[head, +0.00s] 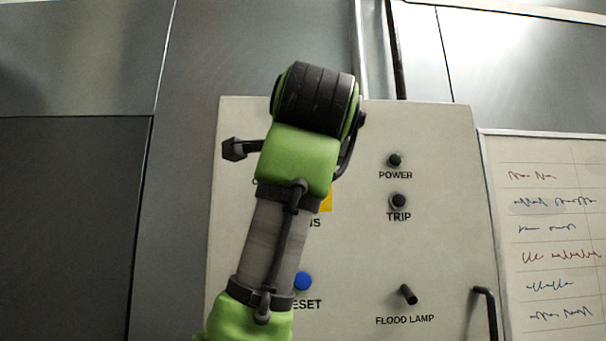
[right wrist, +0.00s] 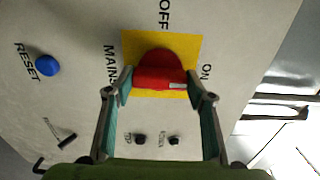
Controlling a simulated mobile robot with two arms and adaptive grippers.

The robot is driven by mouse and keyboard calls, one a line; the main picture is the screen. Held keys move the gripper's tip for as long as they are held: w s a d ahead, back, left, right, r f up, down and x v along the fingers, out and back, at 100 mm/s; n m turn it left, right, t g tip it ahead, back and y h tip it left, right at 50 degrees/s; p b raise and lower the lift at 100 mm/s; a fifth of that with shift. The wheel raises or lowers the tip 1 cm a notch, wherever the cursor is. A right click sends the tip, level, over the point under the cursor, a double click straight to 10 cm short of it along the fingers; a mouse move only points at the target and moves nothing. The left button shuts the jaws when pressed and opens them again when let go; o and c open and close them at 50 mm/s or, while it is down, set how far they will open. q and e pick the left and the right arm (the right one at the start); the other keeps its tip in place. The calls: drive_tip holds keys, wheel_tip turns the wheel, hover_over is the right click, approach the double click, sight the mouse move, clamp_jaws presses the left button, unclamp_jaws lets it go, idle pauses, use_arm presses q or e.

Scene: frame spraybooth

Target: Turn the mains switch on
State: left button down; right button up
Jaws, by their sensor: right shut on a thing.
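The mains switch is a round red knob (right wrist: 158,68) on a yellow plate (right wrist: 191,45) in the right wrist view. OFF is printed above the plate, ON at its right and MAINS at its left in that view. The knob's white mark is at its right end, on the ON side. My right gripper (right wrist: 160,87) is shut on the knob, one finger at each side. In the head view my right arm covers the knob; only a corner of the yellow plate (head: 326,202) shows. My left gripper is not in view.
The pale panel (head: 440,240) also carries a POWER lamp (head: 395,160), a TRIP lamp (head: 399,201), a blue RESET button (head: 302,281) and a FLOOD LAMP toggle (head: 408,294). A dark handle (head: 490,310) is at lower right. A handwritten chart (head: 550,230) hangs beside the panel.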

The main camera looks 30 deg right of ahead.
drive_tip(key=shift+r, duration=0.1)
drive_tip(key=o, duration=1.1)
drive_tip(key=shift+d, duration=0.1)
drive_tip(key=v, duration=0.7)
drive_tip(key=shift+s, duration=0.25)
drive_tip(key=shift+w, duration=0.1)
